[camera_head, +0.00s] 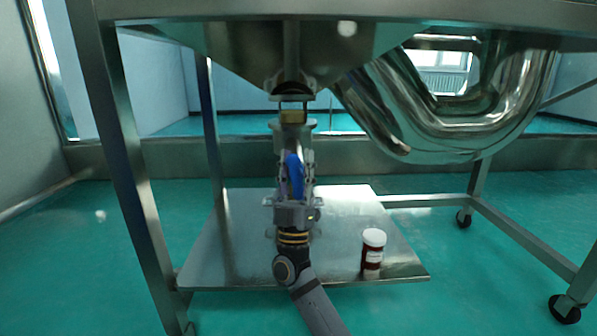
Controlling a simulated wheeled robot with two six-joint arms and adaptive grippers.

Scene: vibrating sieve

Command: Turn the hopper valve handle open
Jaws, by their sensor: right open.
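The hopper (290,50) hangs under the metal frame, and its outlet narrows down to a valve (293,117) at the centre. A blue valve handle (294,172) hangs below the valve body. My right gripper (296,170) comes up from below with its fingers around the blue handle. The fingers are open, one on each side of it; whether they touch it I cannot tell. The left gripper is not in view.
A steel shelf plate (245,265) lies low under the hopper. A white-capped bottle with dark red contents (372,254) stands on its right part. Frame legs (125,150) stand at both sides. A large bent steel pipe (450,130) hangs at the right.

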